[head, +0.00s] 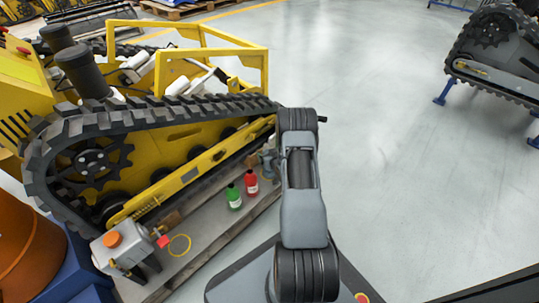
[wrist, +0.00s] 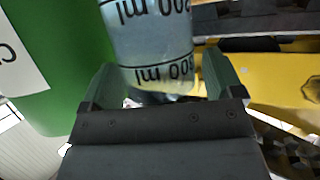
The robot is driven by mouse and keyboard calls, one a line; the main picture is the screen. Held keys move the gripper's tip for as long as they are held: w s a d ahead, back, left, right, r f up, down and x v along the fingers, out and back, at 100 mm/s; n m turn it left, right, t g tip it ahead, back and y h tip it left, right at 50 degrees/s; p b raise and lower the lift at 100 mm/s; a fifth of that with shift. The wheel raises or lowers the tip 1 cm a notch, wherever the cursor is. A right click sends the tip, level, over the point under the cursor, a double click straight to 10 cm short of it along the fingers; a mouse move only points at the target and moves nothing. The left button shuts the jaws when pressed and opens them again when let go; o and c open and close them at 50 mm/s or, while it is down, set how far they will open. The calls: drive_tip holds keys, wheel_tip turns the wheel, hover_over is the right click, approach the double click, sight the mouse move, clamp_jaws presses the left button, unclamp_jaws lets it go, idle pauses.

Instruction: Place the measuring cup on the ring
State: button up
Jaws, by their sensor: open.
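The clear measuring cup (wrist: 152,40) with dark ml markings fills the top middle of the wrist view. My gripper (wrist: 158,72) is open, with one finger on each side of the cup's lower part in that view; I cannot tell whether they touch it. In the head view my gripper (head: 268,158) is small beside the yellow tracked carrier, and I cannot make out the cup clearly there. The yellow ring (head: 180,245) lies flat on the grey bench, left of the bottles, with nothing on it.
A green bottle (head: 234,197) and a red bottle (head: 251,183) stand on the bench between the ring and my gripper. The green bottle (wrist: 60,60) is close by in the wrist view. A grey box with an orange knob (head: 117,246) stands left of the ring.

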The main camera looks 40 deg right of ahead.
drive_tip(key=shift+s+r, duration=0.25)
drive_tip(key=shift+r, duration=0.05)
drive_tip(key=p+v, duration=0.5)
drive_tip(key=v, duration=0.6)
drive_tip(key=w+a+r+n+g, duration=0.1)
drive_tip(key=a+r+g, duration=0.3)
drive_tip(key=r, duration=0.5)
drive_tip(key=w+a+r+g, duration=0.1)
drive_tip(key=w+a+r, duration=0.1)
drive_tip(key=a+r, duration=0.45)
drive_tip(key=s+a+r+n+g+y, duration=0.1)
drive_tip(key=s+a+r+g, duration=0.4)
drive_tip(key=s+a+r, duration=0.9)
drive_tip(key=s+y, duration=0.1)
drive_tip(key=s, duration=0.2)
drive_tip(key=shift+s+g+y, duration=0.25)
drive_tip(key=shift+g+y, duration=0.05)
drive_tip(key=shift+y, duration=0.1)
drive_tip(key=shift+r, duration=0.15)
